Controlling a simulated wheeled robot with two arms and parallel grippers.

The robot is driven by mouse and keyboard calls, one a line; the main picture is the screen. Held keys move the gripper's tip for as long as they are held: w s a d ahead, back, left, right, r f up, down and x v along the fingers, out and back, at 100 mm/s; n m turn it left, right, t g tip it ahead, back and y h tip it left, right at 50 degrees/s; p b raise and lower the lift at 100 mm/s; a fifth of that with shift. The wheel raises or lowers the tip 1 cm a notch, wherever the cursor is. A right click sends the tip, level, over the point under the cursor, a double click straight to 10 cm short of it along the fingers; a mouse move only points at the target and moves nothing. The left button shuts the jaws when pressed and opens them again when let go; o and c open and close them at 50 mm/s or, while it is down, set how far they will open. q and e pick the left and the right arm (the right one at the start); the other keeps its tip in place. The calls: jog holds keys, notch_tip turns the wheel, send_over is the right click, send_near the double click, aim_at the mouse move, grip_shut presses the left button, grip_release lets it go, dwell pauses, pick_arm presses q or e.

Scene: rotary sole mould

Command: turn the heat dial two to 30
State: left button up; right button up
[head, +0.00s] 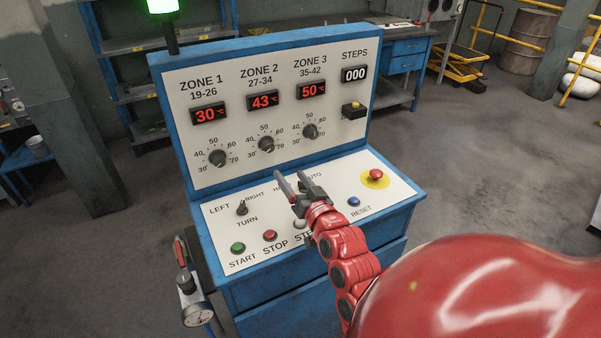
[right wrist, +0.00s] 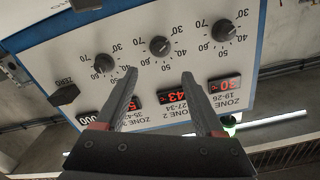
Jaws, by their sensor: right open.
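The zone 2 heat dial (head: 266,144) is a dark round knob on the upright panel, in the middle of a row of three. Its display (head: 262,101) reads 43 °C. In the upside-down right wrist view the zone 2 dial (right wrist: 159,46) shows just beyond and between the fingertips. My right gripper (head: 290,173) is open and empty, over the lower console, with its fingers toward the panel and apart from the dial. It also shows in the right wrist view (right wrist: 159,73). My left gripper is not in view.
The zone 1 dial (head: 217,158), display 30, and zone 3 dial (head: 310,131), display 50, flank it. The console below carries a left-right switch (head: 242,208), a green button (head: 238,247), a red button (head: 270,235) and a red emergency knob (head: 376,175). A gauge (head: 197,314) hangs at the left side.

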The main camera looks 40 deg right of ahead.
jog(key=shift+p+v, duration=1.65)
jog(key=shift+v, duration=0.5)
jog(key=shift+d, duration=0.1)
